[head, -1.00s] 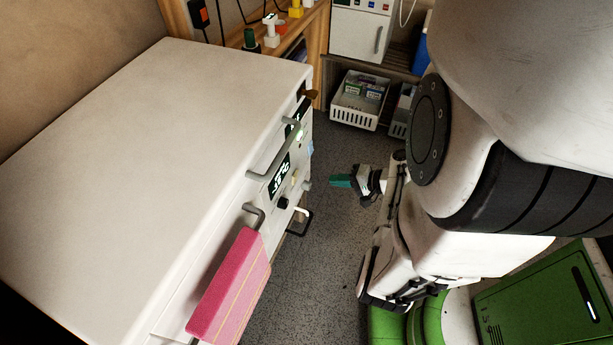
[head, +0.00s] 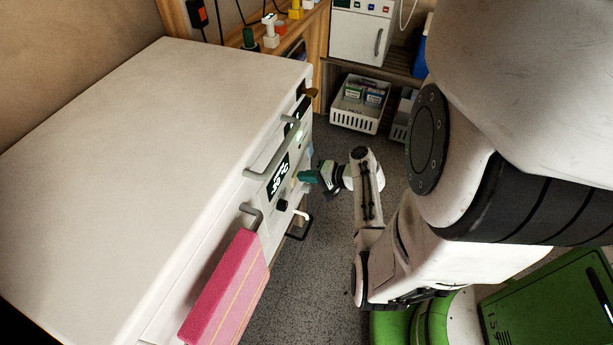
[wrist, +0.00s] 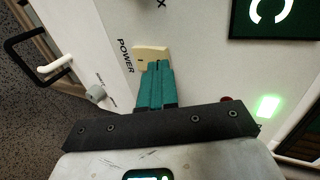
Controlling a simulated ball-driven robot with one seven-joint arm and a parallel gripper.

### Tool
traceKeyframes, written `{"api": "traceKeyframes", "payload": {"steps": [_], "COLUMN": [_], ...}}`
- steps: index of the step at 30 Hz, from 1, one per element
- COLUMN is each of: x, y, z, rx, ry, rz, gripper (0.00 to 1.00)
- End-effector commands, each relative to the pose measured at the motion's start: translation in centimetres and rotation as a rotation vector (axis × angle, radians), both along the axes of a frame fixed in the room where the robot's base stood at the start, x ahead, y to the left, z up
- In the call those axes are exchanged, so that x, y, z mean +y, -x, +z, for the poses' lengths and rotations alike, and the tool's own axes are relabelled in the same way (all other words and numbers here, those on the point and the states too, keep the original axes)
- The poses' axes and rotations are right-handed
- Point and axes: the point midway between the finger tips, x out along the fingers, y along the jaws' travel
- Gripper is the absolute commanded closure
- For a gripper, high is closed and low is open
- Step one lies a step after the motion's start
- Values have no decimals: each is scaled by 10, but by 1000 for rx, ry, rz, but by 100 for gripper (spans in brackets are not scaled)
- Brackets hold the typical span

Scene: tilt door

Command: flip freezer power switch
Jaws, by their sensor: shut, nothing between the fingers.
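The freezer (head: 150,130) is a large white chest with a control panel on its front face. In the wrist view the power switch (wrist: 150,53) is a cream rocker beside the printed word POWER, with a small mark on it. My gripper (wrist: 157,66) is shut and empty, its teal fingertips at the edge of the switch and hiding part of it. I cannot tell whether they touch it. In the head view my gripper (head: 303,176) is at the freezer's front panel, and the switch is hard to make out there.
A lit display (head: 277,177), grey handle (head: 270,157) and pink towel (head: 226,290) are on the freezer front. A grey knob (wrist: 96,94) and green light (wrist: 267,105) flank the switch. White baskets (head: 357,116) stand behind; grey floor is clear between.

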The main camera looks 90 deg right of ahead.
Motion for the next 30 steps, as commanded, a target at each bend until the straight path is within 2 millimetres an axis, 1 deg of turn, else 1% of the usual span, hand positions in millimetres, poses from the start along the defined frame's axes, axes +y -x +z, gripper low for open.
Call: {"api": "traceKeyframes", "payload": {"steps": [5, 8, 10, 16, 30], "x": [0, -1, -1, -1, -1], "y": [-1, -6, -5, -5, -5], "z": [2, 6, 1, 2, 18], "rx": [7, 37, 46, 45, 44], "ry": [-3, -13, -17, -16, -16], "rz": [2, 5, 1, 0, 1], "gripper": [100, 100, 100, 100, 100]}}
